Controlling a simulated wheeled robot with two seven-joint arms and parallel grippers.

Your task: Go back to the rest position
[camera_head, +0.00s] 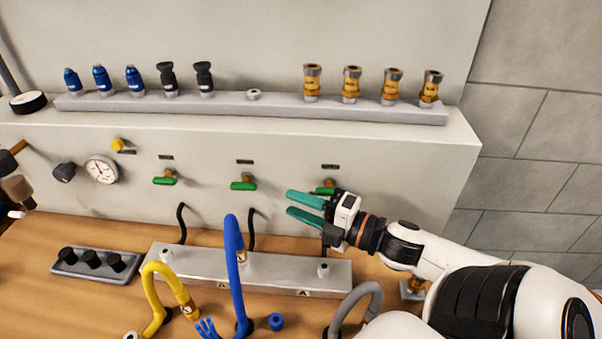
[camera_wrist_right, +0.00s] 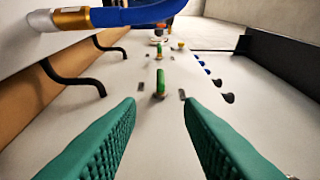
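My right gripper (camera_head: 305,207) reaches in from the right, in front of the panel's rightmost green valve handle (camera_head: 325,187). Its two green fingers are apart with nothing between them. In the right wrist view the open fingers (camera_wrist_right: 160,135) frame a green valve handle (camera_wrist_right: 161,84) further off, not touched. My left gripper does not show clearly; only a brown and dark part at the left edge of the head view may belong to an arm, and I cannot tell.
A shelf rail (camera_head: 240,106) carries blue, black and brass fittings. On the wooden bench stand a grey metal manifold (camera_head: 300,280), a blue hose (camera_head: 236,270), a yellow hose (camera_head: 150,285), a grey hose (camera_head: 362,292) and a tray with black knobs (camera_head: 62,268). A gauge (camera_head: 101,169) is on the panel.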

